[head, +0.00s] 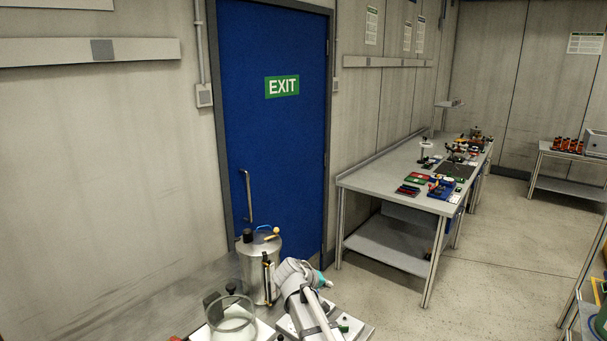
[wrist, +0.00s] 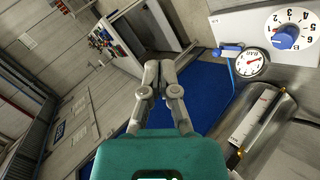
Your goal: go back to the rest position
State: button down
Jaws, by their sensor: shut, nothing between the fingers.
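My gripper (wrist: 159,66) shows in the wrist view with its two grey fingers together at the tips and nothing between them. Its teal housing fills the bottom of that view. In the head view my arm is at the bottom, with the teal part of the gripper just right of the steel drum (head: 252,268); its fingers cannot be made out there. The drum has a yellow ball-ended handle (head: 276,231) on top. In the wrist view a steel cylinder with a scale (wrist: 262,125) lies to the right of the gripper, apart from it.
A pressure gauge (wrist: 249,64) and a numbered dial with blue knob (wrist: 287,37) are at the upper right. A glass vessel (head: 232,318) stands left of my arm. A blue exit door (head: 272,130) is behind; a cluttered workbench (head: 385,180) stands right. Floor beyond is clear.

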jog(key=s+d+f+m+g+y, duration=0.1)
jog(key=s+d+f+g+y, duration=0.1)
jog(key=s, duration=0.5)
jog(key=s+d+f+m+g+y+b, duration=0.1)
jog(key=s+d+f+g+y, duration=0.1)
jog(key=s, duration=0.6)
jog(key=s+d+f+m+g+y+b, duration=0.1)
jog(key=s+d+f+m+g+y, duration=0.1)
jog(key=s+d+f, duration=0.3)
jog(key=s+d+y, duration=0.1)
jog(key=s, duration=0.1)
jog(key=shift+s+g+y, duration=0.3)
jog(key=shift+s, duration=0.05)
jog(key=shift+d, duration=0.1)
